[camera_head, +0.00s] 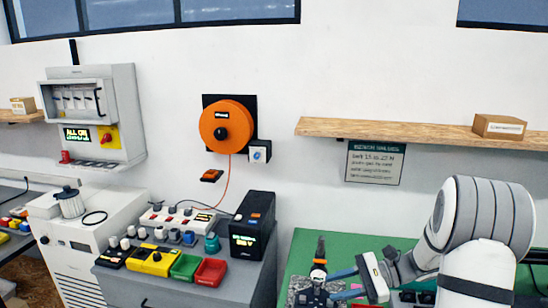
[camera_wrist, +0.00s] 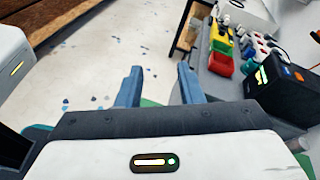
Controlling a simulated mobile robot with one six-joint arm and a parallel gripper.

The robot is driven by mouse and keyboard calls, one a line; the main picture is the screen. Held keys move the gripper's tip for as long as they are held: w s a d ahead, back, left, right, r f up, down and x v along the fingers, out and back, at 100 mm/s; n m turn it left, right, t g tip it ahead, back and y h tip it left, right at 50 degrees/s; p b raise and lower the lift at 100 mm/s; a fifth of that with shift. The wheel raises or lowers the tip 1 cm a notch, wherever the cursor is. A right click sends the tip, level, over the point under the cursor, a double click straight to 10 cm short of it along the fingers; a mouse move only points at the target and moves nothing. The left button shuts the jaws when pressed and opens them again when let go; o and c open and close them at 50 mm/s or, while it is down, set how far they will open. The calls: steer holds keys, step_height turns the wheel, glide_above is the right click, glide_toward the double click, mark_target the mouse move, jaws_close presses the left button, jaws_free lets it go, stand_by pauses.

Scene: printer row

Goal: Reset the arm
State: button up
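My gripper (camera_wrist: 158,80) shows in the wrist view with its two blue-grey fingers spread apart. Nothing is between them, and pale speckled floor shows beyond the gap. In the head view my arm (camera_head: 480,220) is bent at the lower right. My gripper (camera_head: 338,284) points left there, low over the green bench top (camera_head: 303,250). It is close to an upright tool with an orange tip (camera_head: 320,247); I cannot tell whether they touch.
A grey cabinet (camera_head: 190,287) left of the bench carries a black box (camera_head: 252,225) and green and red bins (camera_head: 211,272). A wooden shelf (camera_head: 420,132) with a cardboard box (camera_head: 499,126) is on the wall above my arm. Open floor (camera_wrist: 95,65) shows in the wrist view.

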steer(key=s+n+t+h+b, duration=0.3)
steer(key=s+n+h+b, duration=0.4)
steer(key=s+n+h, duration=0.7)
steer(key=shift+s+a+f+h+b, duration=0.4)
steer(key=shift+s+a, duration=0.05)
steer(key=shift+s, duration=2.55)
